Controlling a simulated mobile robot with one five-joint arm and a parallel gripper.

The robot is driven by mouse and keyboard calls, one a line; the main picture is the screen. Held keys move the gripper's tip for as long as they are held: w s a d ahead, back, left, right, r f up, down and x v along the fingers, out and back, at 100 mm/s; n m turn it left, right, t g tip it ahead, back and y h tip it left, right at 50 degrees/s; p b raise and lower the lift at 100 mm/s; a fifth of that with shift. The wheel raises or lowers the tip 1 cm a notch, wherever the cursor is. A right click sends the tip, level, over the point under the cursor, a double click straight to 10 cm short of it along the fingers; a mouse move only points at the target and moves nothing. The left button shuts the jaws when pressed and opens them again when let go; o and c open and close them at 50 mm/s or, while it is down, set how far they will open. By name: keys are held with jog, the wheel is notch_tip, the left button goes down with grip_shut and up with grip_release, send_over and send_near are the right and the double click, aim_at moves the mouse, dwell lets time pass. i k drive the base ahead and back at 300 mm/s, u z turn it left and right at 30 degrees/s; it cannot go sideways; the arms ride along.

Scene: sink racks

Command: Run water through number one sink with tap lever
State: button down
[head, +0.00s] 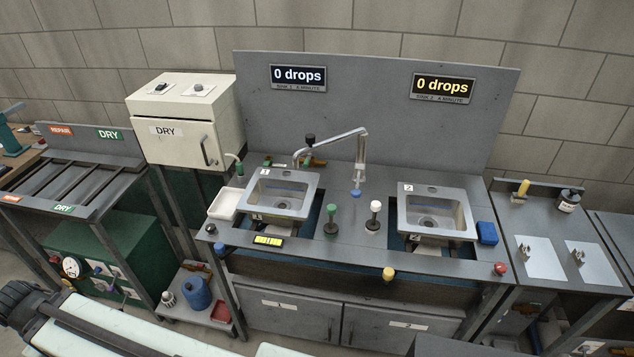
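No water stream shows. A black-knobbed handle (310,142) with brass fittings is behind the sink, and a blue knob (356,193) is below the tap post. I cannot tell which is the tap lever. The left sign (298,78) reads 0 drops. My gripper is not in view; part of my arm crosses the lower left.
The number two sink (437,212) is on the right, under a second 0 drops sign (443,88). Green (331,217) and white (375,208) knobbed levers stand between the sinks. A white tray (225,203) adjoins the left sink. A yellow knob (389,273) projects at the front.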

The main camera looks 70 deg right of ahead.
aim_at(355, 193)
jog(key=u, duration=0.05)
jog(key=k, duration=1.45)
jog(key=z, duration=0.6)
jog(key=i, duration=0.8)
jog(key=z, duration=0.05)
